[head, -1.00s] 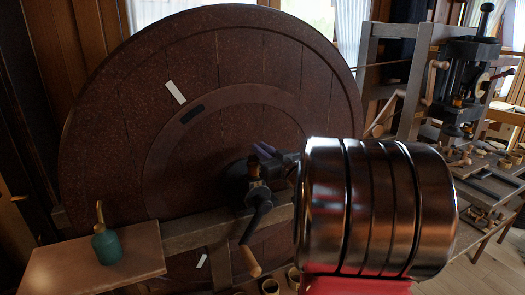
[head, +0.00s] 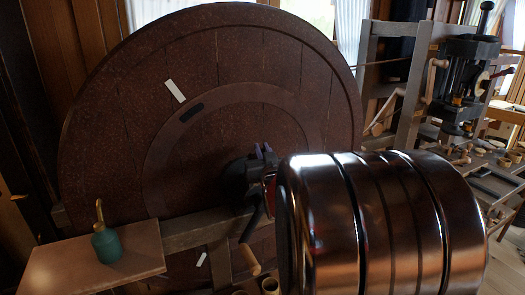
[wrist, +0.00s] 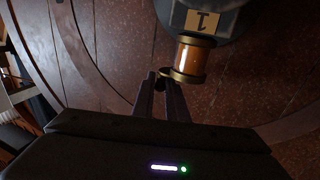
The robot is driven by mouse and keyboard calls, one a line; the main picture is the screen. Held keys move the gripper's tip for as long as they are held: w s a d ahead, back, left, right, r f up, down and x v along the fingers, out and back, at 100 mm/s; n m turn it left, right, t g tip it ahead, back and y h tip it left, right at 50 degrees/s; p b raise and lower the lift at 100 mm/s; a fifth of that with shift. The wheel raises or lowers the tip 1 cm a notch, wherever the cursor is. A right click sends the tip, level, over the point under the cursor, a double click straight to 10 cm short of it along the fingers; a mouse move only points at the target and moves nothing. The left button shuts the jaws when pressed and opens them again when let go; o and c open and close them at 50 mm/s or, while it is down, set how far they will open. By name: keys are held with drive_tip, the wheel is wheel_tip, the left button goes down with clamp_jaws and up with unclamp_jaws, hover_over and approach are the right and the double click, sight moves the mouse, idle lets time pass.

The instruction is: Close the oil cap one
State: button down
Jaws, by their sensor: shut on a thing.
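The oil cup (wrist: 196,55) is an amber cylinder with brass ends, in the wrist view under a dark housing with a plate (wrist: 203,22) marked 1. Its brass cap (wrist: 183,76) is at the end nearer my gripper. My gripper (wrist: 162,76) has its fingers close together at the left edge of this cap and is shut on it; the exact contact is dark and small. In the head view the purple fingertips of my gripper (head: 264,150) show in front of the dark housing (head: 236,172). My arm hides the cup there.
A large brown wheel (head: 120,130) stands behind. A crank with a wooden handle (head: 250,260) hangs below the housing. A green oil can (head: 106,243) stands on a wooden board (head: 60,268) at left. A machine (head: 468,75) and a cluttered bench are at right.

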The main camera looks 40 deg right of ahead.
drive_tip(key=shift+s+a+m+g+h, duration=0.1)
drive_tip(key=shift+a+m+g+h, duration=0.2)
drive_tip(key=shift+m+g+h, duration=0.6)
drive_tip(key=shift+s+a+m+g+h, duration=0.15)
drive_tip(key=shift+m+g+h, duration=0.2)
drive_tip(key=shift+h, duration=0.35)
drive_tip(key=shift+s+a+m+g+h, duration=0.1)
drive_tip(key=shift+a+m+g+h, duration=0.1)
drive_tip(key=shift+m+g+h, duration=0.65)
drive_tip(key=shift+s+a+m+g+h, duration=0.1)
drive_tip(key=shift+a+m+g+h, duration=0.1)
drive_tip(key=shift+m+g+h, duration=0.65)
drive_tip(key=shift+a+m+g+h, duration=0.25)
drive_tip(key=shift+m+g, duration=0.3)
drive_tip(key=shift+g, duration=0.35)
drive_tip(key=shift+a+m+g+h, duration=0.2)
drive_tip(key=shift+m+g, duration=0.35)
drive_tip(key=shift+g, duration=0.4)
drive_tip(key=shift+a+m+g+h, duration=0.15)
drive_tip(key=shift+m+g+h, duration=0.1)
drive_tip(key=shift+m+g, duration=0.5)
drive_tip(key=shift+a+m+g, duration=0.2)
drive_tip(key=shift+m+g, duration=0.35)
drive_tip(key=shift+g, duration=0.6)
drive_tip(key=shift+a+m+g, duration=0.15)
drive_tip(key=shift+m+g, duration=0.4)
drive_tip(key=shift+g, duration=0.55)
drive_tip(key=shift+r, duration=0.1)
drive_tip(key=c, duration=1.8)
unclamp_jaws()
